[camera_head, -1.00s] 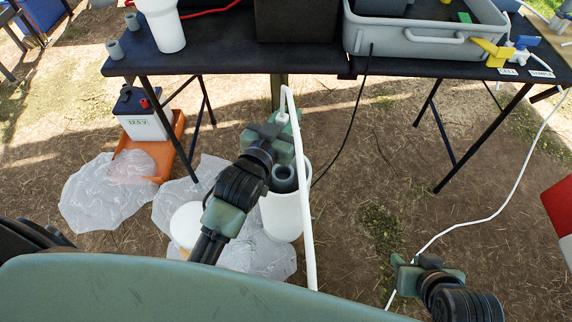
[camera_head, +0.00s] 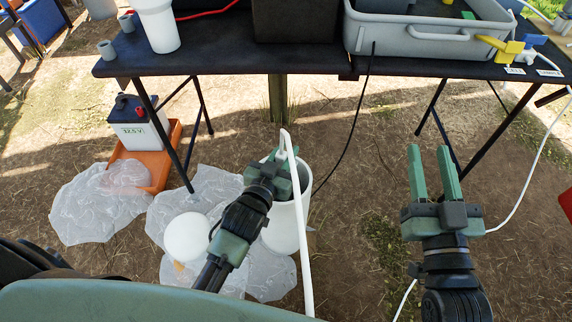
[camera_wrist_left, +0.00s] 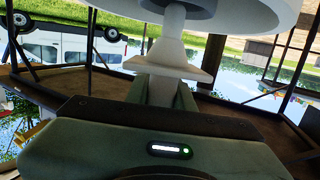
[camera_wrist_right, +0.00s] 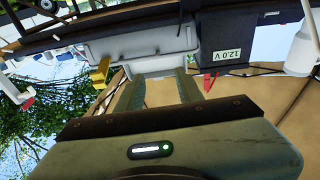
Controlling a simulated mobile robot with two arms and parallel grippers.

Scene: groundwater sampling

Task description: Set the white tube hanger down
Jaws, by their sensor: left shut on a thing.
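My left gripper (camera_head: 278,163) is shut on the white tube hanger (camera_wrist_left: 165,58) just above the white bucket (camera_head: 284,228). In the left wrist view the hanger's flared white body stands between the fingers, which hide part of it. A white tube (camera_head: 300,235) runs from the hanger toward the bottom of the head view, passing in front of the bucket. I cannot tell whether the hanger touches the bucket. My right gripper (camera_head: 432,168) is open and empty over the ground, right of the bucket; its spread fingers also show in the right wrist view (camera_wrist_right: 160,92).
The black table (camera_head: 225,56) stands beyond my grippers, with a grey tray (camera_head: 400,45) on it. Clear plastic sheets (camera_head: 95,205), a round white object (camera_head: 188,237) and a battery (camera_head: 138,123) in an orange tray (camera_head: 172,140) are at left. A thin white tube passes behind my right gripper.

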